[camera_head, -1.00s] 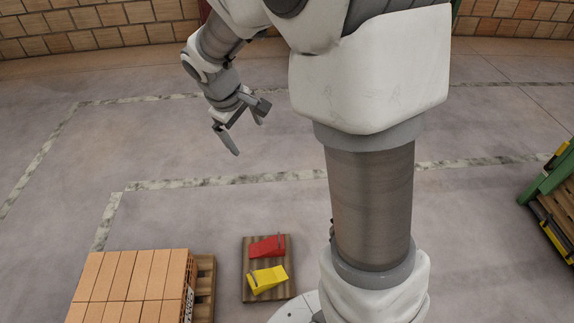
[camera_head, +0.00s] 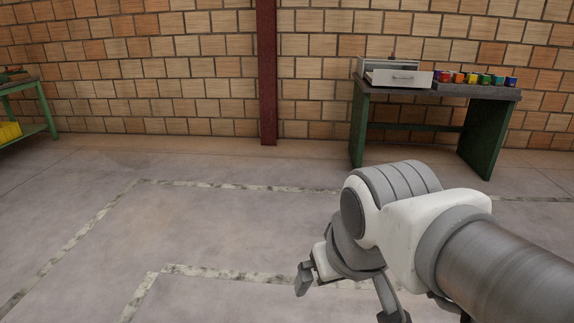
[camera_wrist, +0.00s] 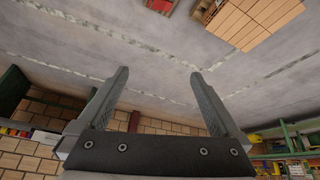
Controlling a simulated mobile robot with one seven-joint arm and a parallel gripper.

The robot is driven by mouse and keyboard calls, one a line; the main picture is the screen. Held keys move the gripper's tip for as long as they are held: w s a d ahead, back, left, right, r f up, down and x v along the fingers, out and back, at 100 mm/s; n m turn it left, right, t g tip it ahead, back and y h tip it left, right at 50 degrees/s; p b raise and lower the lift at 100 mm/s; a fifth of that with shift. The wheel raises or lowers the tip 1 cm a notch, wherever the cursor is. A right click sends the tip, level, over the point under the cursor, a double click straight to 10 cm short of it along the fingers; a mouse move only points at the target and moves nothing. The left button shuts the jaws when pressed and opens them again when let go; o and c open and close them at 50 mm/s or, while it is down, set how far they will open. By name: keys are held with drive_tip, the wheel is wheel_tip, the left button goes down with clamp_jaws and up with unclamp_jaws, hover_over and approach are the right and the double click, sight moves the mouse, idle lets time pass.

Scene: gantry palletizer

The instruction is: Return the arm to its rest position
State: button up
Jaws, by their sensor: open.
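My gripper (camera_head: 345,300) is at the lower right of the head view, held above the floor in front of my white and grey arm. Its two fingers stand apart with nothing between them. In the wrist view the fingers (camera_wrist: 158,98) are spread wide and empty, with bare floor and wall behind them.
A dark green table (camera_head: 440,95) stands at the brick wall, bearing a drawer unit (camera_head: 398,75) and several coloured cups (camera_head: 470,78). A green bench (camera_head: 40,128) is at the left. The wrist view shows stacked boxes (camera_wrist: 250,20) on the floor. The middle floor is clear.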

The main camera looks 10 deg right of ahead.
drive_tip(key=shift+s+a, duration=0.15)
drive_tip(key=shift+s, duration=0.8)
wheel_tip(320, 180, up, 23)
drive_tip(key=p, duration=2.3)
